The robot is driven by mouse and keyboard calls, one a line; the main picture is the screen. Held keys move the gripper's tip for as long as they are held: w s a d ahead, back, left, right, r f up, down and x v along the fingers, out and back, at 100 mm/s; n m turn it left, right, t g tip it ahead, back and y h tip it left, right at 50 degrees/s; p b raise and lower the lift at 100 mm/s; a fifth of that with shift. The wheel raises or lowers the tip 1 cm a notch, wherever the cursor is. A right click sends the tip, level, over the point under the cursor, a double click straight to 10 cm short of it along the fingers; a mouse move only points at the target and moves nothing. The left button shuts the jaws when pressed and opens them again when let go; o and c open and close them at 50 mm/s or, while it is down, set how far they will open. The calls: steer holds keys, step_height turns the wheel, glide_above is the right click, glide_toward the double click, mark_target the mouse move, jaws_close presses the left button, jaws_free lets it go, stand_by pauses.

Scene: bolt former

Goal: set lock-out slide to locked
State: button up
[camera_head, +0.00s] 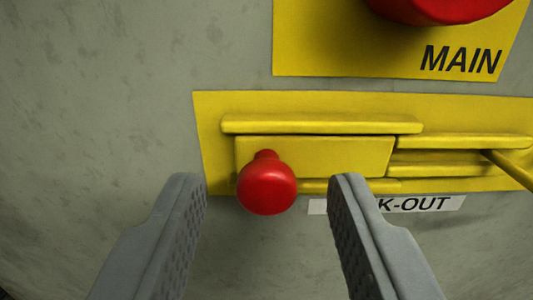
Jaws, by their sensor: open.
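The lock-out slide is a yellow block (340,155) between yellow rails on a yellow plate (212,125). A round red knob (267,188) sticks out from the left part of the block. My gripper (268,185) is open, with one grey finger left of the knob and one right of it. The fingers appear apart from the knob, with a gap on each side. A white label (425,204) below the plate reads "K-OUT"; my right finger hides its first letters.
A yellow panel marked MAIN (400,50) with a large red button (435,8) is above the slide. A yellow bar (510,170) slants at the right end of the rails. The grey wall (100,90) at left is bare.

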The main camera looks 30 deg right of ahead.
mark_target(352, 156)
steer(key=shift+w+d, duration=0.2)
steer(key=shift+w, duration=0.1)
steer(key=shift+c, duration=0.2)
jaws_close()
steer(key=shift+s+d, duration=0.55)
steer(key=shift+d, duration=0.25)
steer(key=shift+s+d, duration=0.5)
steer(key=shift+d, duration=0.25)
steer(key=shift+o, duration=0.2)
jaws_free()
steer(key=shift+s+d, duration=0.1)
steer(key=shift+d, duration=0.05)
